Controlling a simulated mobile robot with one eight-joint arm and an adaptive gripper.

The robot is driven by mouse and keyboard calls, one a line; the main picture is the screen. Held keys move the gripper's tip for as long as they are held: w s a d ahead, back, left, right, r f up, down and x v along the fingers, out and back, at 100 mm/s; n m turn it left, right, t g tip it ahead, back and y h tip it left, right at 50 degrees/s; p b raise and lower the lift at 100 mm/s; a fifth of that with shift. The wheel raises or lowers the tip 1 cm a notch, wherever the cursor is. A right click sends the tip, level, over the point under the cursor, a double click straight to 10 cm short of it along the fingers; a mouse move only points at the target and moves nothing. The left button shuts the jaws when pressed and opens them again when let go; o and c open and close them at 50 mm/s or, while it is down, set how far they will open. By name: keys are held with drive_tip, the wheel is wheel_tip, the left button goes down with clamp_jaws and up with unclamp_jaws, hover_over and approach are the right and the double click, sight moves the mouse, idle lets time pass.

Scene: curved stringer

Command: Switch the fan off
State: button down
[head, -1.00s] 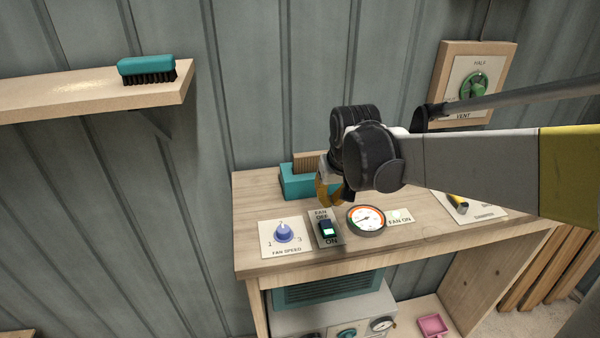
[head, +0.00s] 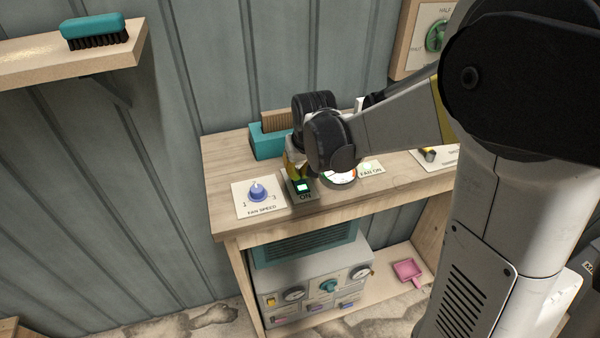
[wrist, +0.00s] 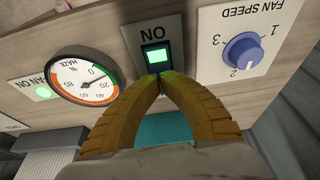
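The fan switch (head: 302,187) is a dark rocker with a lit green face, set in a plate on the wooden bench. In the wrist view the switch (wrist: 156,57) has "ON" beside its green end. My gripper (head: 294,172) is over the plate in the head view and hides its "OFF" end. In the wrist view my gripper (wrist: 159,75) has its yellow-brown fingertips together, empty, at the end of the rocker opposite "ON". I cannot tell whether they touch it. The "FAN ON" lamp (wrist: 43,92) glows green.
The blue fan speed knob (wrist: 243,53) sits on one side of the switch and the haze gauge (wrist: 85,80) on the other. A teal block (head: 266,144) stands behind. A shelf (head: 100,60) with a brush is at upper left.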

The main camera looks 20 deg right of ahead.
sight(302, 182)
drive_tip(key=shift+w+f+b, duration=0.15)
drive_tip(key=shift+f+b, duration=0.35)
drive_tip(key=shift+f, duration=0.1)
drive_tip(key=shift+r, duration=0.25)
drive_tip(key=shift+s+r+p, duration=0.3)
drive_tip(key=shift+s+p, duration=0.05)
drive_tip(key=shift+s, duration=0.4)
drive_tip(key=shift+w, duration=0.1)
drive_tip(key=r+p, duration=0.2)
drive_tip(key=r, duration=0.1)
drive_tip(key=r+p, duration=0.1)
drive_tip(key=shift+w+r, duration=0.3)
drive_tip(key=w+b+v, duration=0.1)
drive_tip(key=v, duration=0.8)
drive_tip(key=shift+w+r, duration=0.35)
drive_tip(key=shift+r, duration=0.05)
